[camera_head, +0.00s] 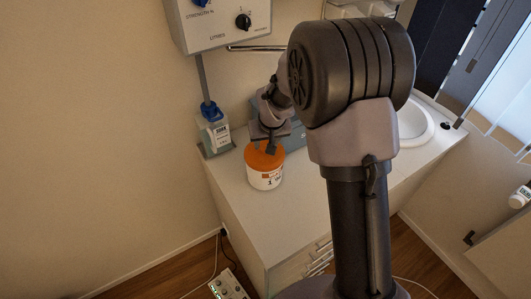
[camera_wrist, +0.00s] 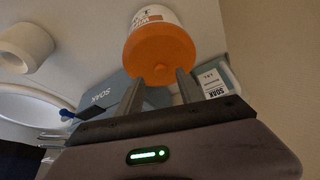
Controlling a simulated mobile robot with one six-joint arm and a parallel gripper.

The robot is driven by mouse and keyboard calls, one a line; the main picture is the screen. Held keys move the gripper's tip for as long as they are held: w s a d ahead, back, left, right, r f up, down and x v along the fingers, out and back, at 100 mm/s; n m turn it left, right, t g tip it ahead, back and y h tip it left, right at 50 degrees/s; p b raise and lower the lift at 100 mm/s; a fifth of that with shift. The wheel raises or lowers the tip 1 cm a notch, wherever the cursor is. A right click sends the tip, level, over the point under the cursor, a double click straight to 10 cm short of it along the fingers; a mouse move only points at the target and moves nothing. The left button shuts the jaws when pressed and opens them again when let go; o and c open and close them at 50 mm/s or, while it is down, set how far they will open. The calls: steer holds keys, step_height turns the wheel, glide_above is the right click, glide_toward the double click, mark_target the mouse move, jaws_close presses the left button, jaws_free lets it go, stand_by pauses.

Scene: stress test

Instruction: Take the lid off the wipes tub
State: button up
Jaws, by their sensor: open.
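The wipes tub is a white tub (camera_head: 265,180) with an orange lid (camera_head: 259,160), upright on the counter near its left front edge. The lid is on the tub. In the wrist view the orange lid (camera_wrist: 160,48) faces my gripper, with a small knob (camera_wrist: 158,68) on it and the white tub wall (camera_wrist: 155,14) behind. My gripper (camera_head: 269,148) is at the lid's top in the head view, hiding part of it. In the wrist view my gripper (camera_wrist: 159,77) is open and empty, with the knob in line between its fingertips. I cannot tell whether the fingers touch the lid.
A blue-grey box (camera_wrist: 98,97) is close by. A sink basin (camera_head: 413,124) is at the right. The counter (camera_head: 305,195) right of the tub is clear.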

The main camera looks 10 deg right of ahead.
mark_target(264, 147)
steer(key=x, duration=0.4)
steer(key=shift+w+f, duration=0.1)
steer(key=shift+f, duration=0.05)
steer(key=c, duration=0.7)
jaws_close()
steer(key=shift+a, duration=0.1)
